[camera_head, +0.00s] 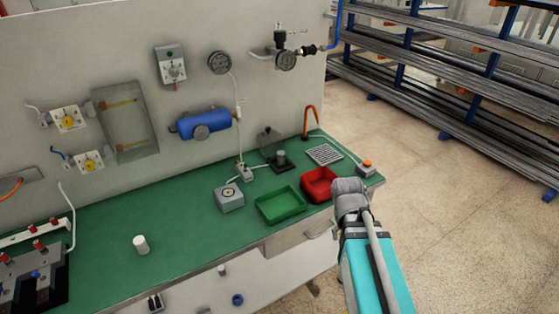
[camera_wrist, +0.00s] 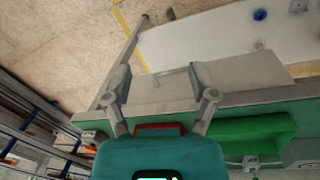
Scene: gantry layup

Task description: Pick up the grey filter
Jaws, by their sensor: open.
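I cannot tell for certain which thing is the grey filter. A pale grey-white cylinder (camera_head: 141,245) stands upright on the green bench top at the left front. Another short grey cylinder (camera_head: 281,157) sits on a black base towards the back of the bench. My gripper (camera_wrist: 160,78) is open and empty in the wrist view, its two fingers spread in front of the bench's front edge. In the head view my arm reaches up to the bench's right front corner, and the fingers cannot be made out. Neither of these cylinders is clearly visible in the wrist view.
A green tray (camera_head: 280,206), a red tray (camera_head: 319,185), a grey box (camera_head: 229,198) and a grate (camera_head: 324,154) occupy the bench's right part. A blue ring (camera_head: 237,299) lies on the lower shelf. Racks of bars (camera_head: 470,90) stand at right; open floor lies between.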

